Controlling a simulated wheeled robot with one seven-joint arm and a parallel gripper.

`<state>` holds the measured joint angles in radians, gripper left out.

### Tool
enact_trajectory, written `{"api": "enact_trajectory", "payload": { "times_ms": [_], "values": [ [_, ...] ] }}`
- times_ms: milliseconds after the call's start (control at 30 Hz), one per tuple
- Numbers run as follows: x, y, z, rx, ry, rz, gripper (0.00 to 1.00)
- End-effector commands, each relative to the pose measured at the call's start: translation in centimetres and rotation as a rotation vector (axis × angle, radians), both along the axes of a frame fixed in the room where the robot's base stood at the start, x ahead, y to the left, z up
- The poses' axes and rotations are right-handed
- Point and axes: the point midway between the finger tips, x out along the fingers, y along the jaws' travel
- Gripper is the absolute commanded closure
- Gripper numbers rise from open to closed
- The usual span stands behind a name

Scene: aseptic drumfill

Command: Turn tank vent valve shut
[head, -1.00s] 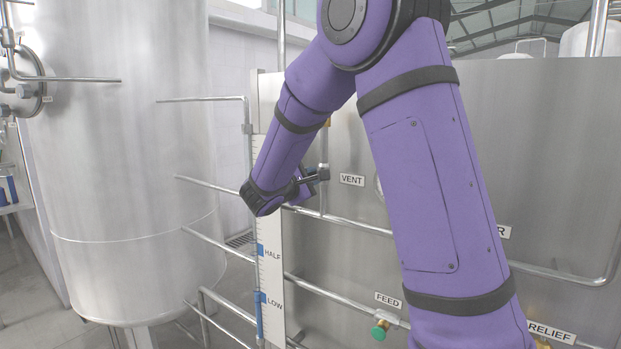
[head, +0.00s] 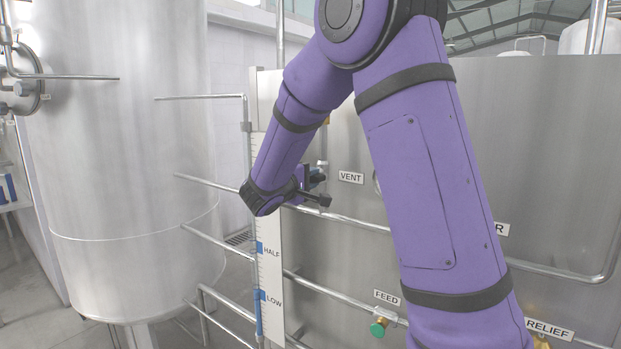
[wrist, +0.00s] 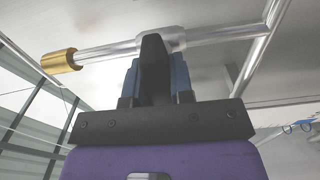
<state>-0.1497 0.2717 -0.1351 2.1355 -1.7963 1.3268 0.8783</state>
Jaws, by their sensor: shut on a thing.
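The tank vent valve sits on a silver pipe beside the VENT label (head: 351,178) on the steel tank. In the wrist view, its black lever (wrist: 152,52) stands against the valve body on the pipe. My gripper (wrist: 155,78) has a blue finger on each side of this lever and is shut on it. In the head view, my gripper (head: 315,179) is just left of the VENT label. My own wrist and forearm hide much of the valve there. A brass end piece (wrist: 61,61) caps the pipe at left in the wrist view.
A FEED valve with a green knob (head: 379,328) is lower on the tank, and a RELIEF label (head: 549,329) is at lower right. A level gauge (head: 270,265) stands left of the tank. Horizontal pipes (head: 340,220) run close by my gripper. A large steel vessel (head: 130,160) fills the left.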

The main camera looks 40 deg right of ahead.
Motion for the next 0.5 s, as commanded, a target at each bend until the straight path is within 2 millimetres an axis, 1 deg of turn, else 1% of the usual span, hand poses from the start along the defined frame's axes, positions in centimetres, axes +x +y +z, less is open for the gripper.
{"api": "enact_trajectory", "payload": {
  "times_ms": [367,400,467,500],
  "values": [
    [-0.05,0.06,-0.19,0.005,-0.003,0.000,1.00],
    [-0.05,0.06,-0.19,0.005,-0.003,0.000,0.76],
    [-0.04,0.06,-0.18,0.005,-0.003,0.000,0.62],
    [-0.04,0.05,-0.17,0.005,-0.004,0.000,0.53]
  ]
}}
